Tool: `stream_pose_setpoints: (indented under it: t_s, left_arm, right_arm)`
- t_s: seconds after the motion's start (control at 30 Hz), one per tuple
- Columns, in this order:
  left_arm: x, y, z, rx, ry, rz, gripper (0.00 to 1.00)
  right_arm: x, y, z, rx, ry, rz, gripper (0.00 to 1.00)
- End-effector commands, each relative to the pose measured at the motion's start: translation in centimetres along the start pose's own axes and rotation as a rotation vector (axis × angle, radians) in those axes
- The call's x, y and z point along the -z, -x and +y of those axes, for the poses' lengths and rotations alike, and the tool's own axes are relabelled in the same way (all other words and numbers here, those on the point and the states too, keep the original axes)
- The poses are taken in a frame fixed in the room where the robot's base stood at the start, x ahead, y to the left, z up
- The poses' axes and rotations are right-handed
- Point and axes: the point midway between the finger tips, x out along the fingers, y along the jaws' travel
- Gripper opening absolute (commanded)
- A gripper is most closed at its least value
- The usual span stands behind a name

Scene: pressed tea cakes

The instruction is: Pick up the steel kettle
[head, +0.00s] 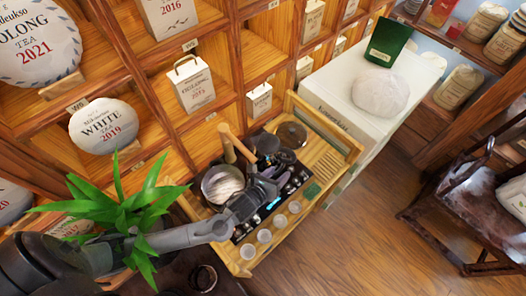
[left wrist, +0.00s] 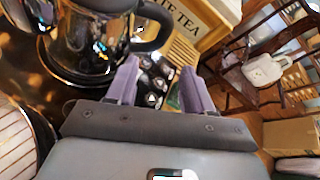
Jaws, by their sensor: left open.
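The steel kettle (left wrist: 85,45) shows in the upper left of the left wrist view, shiny and rounded, with a black handle (left wrist: 157,28) curving out on its right. In the head view it seems to be the dark, partly hidden shape (head: 267,143) on the wooden tea tray (head: 322,158). My left gripper (head: 268,188) reaches over the tray. In the left wrist view its two purple-grey fingers (left wrist: 158,88) are apart with nothing held between them. The kettle and handle lie beyond and left of the fingers. My right gripper is not in view.
Several small cups (head: 264,236) line the tray's front edge. A leafy plant (head: 130,210) stands by my left arm.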

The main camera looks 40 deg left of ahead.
Motion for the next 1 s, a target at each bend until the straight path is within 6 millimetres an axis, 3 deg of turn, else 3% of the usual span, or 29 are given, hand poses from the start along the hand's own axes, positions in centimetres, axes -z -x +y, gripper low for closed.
stream_pose_setpoints:
  t_s: [0.03, 0.2, 0.57, 0.8, 1.0]
  left_arm:
    - [0.5, -1.3, 0.3, 0.010, -0.021, -0.016, 0.52]
    - [-1.2, -2.6, 0.1, 0.026, -0.040, -0.055, 0.52]
    - [-2.0, -5.4, -0.2, 0.029, -0.038, -0.068, 0.52]
    - [-2.2, -8.6, -0.3, 0.029, -0.037, -0.067, 0.52]
    - [-2.3, -10.1, -0.3, 0.029, -0.037, -0.065, 0.52]
  right_arm:
    - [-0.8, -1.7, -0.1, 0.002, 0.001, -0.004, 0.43]
    - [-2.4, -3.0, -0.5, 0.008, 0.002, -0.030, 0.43]
    - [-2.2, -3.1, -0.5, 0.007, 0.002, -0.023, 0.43]
    - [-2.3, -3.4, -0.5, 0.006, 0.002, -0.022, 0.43]
    - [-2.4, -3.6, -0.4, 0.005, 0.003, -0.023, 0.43]
